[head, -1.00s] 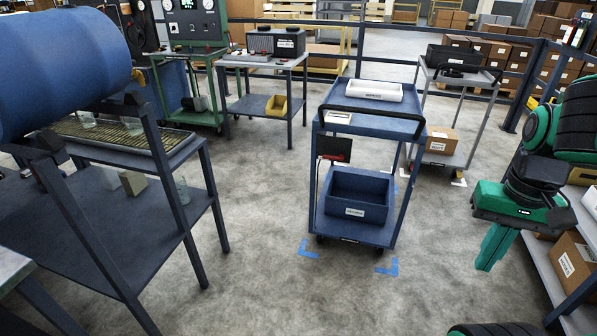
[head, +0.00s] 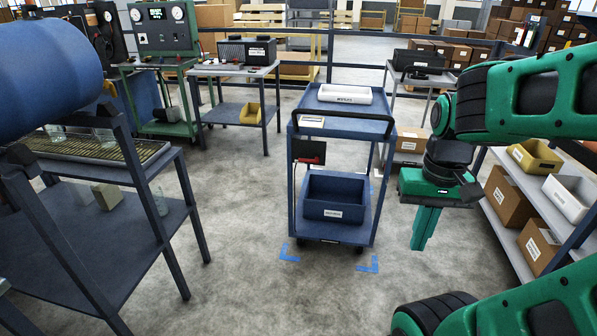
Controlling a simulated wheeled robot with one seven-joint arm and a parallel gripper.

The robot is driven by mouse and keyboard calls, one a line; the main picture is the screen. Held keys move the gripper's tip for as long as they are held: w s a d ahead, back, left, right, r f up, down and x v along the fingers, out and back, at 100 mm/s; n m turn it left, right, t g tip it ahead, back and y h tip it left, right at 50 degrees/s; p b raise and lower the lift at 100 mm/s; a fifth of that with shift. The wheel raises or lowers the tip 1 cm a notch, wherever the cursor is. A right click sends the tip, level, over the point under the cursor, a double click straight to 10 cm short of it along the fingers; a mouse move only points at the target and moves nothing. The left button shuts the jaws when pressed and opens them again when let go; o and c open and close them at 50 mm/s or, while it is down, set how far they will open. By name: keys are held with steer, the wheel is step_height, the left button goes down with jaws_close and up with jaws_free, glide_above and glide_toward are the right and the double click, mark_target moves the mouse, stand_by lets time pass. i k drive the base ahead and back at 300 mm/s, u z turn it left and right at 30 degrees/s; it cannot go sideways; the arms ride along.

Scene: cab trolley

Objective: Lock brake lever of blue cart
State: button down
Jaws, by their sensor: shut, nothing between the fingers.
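The blue cart (head: 345,128) stands upright in the middle of the head view, its black push handle toward me. A dark panel with a red lever (head: 311,160) hangs on its front left side, below the top tray; this looks like the brake lever, and its exact setting is too small to tell. My gripper (head: 425,230) points down to the right of the cart, apart from it. Its green fingers are together and hold nothing.
Blue floor marks (head: 366,264) lie by the cart's front wheels. A grey cart (head: 412,85) stands behind right. A shelf with boxes (head: 508,197) is at right. A dark rack (head: 120,210) with a blue drum (head: 45,75) is at left. The floor before the cart is clear.

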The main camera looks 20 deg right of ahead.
mark_target(316, 160)
steer(key=i, duration=0.95)
